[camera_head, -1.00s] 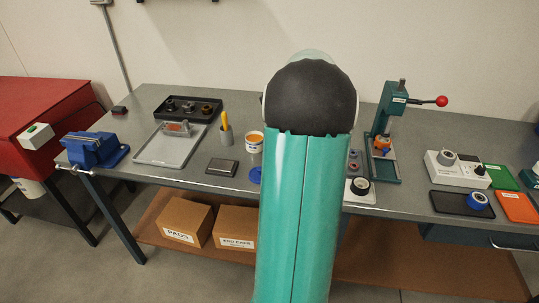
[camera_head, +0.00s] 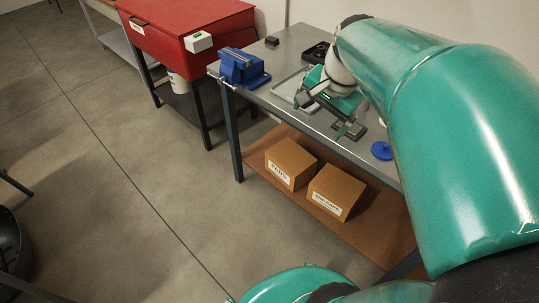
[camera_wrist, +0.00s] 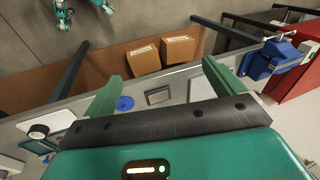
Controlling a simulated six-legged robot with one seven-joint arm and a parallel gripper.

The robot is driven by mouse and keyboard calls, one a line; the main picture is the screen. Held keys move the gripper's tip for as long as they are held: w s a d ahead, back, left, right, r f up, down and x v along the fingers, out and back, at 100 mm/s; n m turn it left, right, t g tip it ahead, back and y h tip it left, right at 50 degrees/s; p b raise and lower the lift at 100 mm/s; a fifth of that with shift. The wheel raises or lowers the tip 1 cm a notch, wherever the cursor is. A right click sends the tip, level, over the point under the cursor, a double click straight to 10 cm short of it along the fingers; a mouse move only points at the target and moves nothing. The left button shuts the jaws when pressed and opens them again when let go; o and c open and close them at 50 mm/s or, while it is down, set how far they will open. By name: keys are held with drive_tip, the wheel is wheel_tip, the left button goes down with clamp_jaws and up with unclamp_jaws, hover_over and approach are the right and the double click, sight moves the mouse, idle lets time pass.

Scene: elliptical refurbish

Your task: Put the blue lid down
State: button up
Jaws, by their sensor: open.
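The blue lid (camera_head: 382,150) lies flat on the grey workbench (camera_head: 295,42) near its front edge, close beside my arm in the head view. It also shows in the wrist view (camera_wrist: 125,103), on the bench beside the left finger. My gripper (camera_head: 322,116) is open and empty, above the bench to the left of the lid and apart from it. In the wrist view its two green fingers (camera_wrist: 160,84) stand wide apart with nothing held between them.
A dark-topped flat block (camera_head: 350,130) lies on the bench near my gripper. A blue vise (camera_head: 243,68) sits at the bench's left end, near a red cabinet (camera_head: 187,32). Two cardboard boxes (camera_head: 335,192) stand on the lower shelf. My arm hides the bench's right part.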

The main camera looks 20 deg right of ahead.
drive_tip(key=s+a+n+t, duration=0.1)
drive_tip(key=s+a+n, duration=0.3)
drive_tip(key=a+n, duration=0.2)
drive_tip(key=s+a+n+t, duration=0.1)
drive_tip(key=s+a+n, duration=0.3)
drive_tip(key=a+n, duration=0.2)
drive_tip(key=a, duration=0.2)
drive_tip(key=shift+a+f, duration=0.3)
drive_tip(key=shift+f, duration=0.1)
